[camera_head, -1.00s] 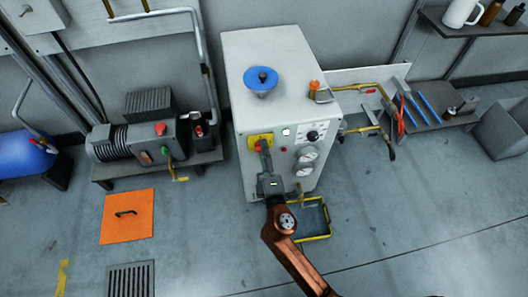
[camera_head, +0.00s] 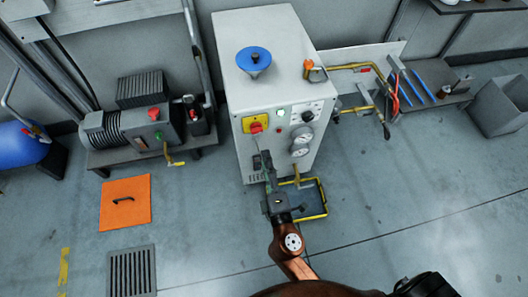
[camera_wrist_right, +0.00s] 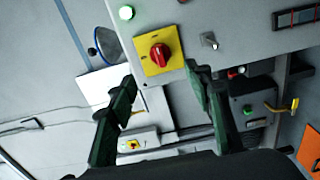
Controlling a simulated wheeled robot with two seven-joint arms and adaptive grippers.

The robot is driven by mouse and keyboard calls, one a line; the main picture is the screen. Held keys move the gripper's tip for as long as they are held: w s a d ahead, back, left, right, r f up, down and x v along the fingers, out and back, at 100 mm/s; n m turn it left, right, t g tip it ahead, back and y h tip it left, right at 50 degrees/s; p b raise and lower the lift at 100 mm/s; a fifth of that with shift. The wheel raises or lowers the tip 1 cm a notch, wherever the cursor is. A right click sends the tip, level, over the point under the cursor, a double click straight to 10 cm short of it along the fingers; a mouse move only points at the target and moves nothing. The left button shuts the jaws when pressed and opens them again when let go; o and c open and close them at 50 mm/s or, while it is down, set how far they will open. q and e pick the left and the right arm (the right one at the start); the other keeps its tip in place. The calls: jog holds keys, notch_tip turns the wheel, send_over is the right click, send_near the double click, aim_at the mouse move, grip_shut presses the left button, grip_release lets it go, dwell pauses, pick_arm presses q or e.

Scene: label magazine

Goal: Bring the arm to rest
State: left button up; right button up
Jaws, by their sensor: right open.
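My right arm (camera_head: 292,250) reaches up from the bottom middle of the head view. Its gripper (camera_head: 264,160) is in front of the cabinet's face, below the yellow plate (camera_head: 246,123) with a red rotary knob (camera_head: 256,128). In the right wrist view the two dark fingers of the right gripper (camera_wrist_right: 160,74) stand apart with nothing between them. The red knob (camera_wrist_right: 160,55) and its yellow plate (camera_wrist_right: 176,68) show beyond the fingertips, apart from them. My left gripper is not in view.
A motor pump (camera_head: 112,135) stands left.

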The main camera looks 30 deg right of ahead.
jog(key=shift+s+a, duration=0.1)
jog(key=shift+s, duration=0.15)
dwell(0.3)
